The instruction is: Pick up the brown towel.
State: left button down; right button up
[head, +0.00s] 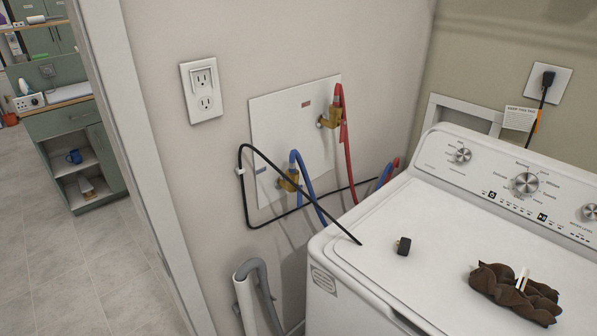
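The brown towel (493,281) lies crumpled on top of the white washing machine (380,283), near the right side of the head view. A small white upright piece (522,279) shows at the middle of the towel; I cannot tell what it is. Neither of my grippers shows in the head view, so I cannot see whether they are open or shut.
A small black object (403,246) sits on the machine's top, left of the towel. The control panel (500,178) rises behind. Red (346,130) and blue (307,185) hoses and a black cable (300,193) run near the wall. Floor (75,265) is clear at left.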

aim_at(532, 300)
jog(key=z, duration=1.55)
